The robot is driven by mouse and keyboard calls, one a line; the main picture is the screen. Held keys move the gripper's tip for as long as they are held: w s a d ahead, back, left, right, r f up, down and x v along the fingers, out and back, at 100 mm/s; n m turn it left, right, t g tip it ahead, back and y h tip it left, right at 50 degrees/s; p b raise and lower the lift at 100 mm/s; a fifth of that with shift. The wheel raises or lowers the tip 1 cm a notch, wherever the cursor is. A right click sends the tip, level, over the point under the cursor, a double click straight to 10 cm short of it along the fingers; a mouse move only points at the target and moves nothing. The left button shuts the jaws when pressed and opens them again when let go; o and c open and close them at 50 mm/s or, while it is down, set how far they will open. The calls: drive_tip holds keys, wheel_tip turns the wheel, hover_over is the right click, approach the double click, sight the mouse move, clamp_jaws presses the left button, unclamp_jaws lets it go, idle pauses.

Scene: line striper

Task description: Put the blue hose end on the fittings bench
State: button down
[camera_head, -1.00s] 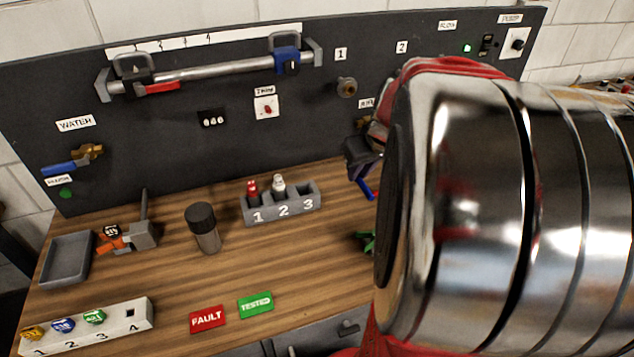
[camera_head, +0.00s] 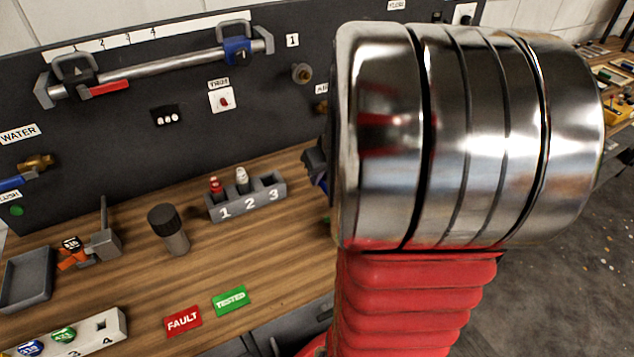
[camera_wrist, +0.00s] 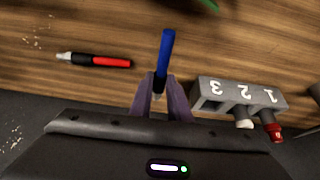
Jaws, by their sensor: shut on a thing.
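The blue hose end (camera_wrist: 166,52) shows in the wrist view as a blue rod with a dark lower end. My gripper (camera_wrist: 160,92) is shut on that lower end, and the rod sticks out beyond the fingertips over the wooden bench top. A wooden bench (camera_head: 275,270) with a dark back panel fills the left. No label in view says which bench is the fittings bench.
A grey holder (camera_head: 247,202) numbered 1 to 3 has its third slot empty. A red and black pen-like tool (camera_wrist: 95,60) lies on the wood. A dark-capped cylinder (camera_head: 168,230) stands left of the holder. Another bench with yellow items (camera_head: 618,100) stands far right, across open floor.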

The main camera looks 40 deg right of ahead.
sight(323, 183)
drive_tip(key=shift+f, duration=1.85)
drive_tip(key=c, duration=1.7)
unclamp_jaws()
drive_tip(key=shift+o, duration=0.2)
drive_tip(key=v, duration=1.2)
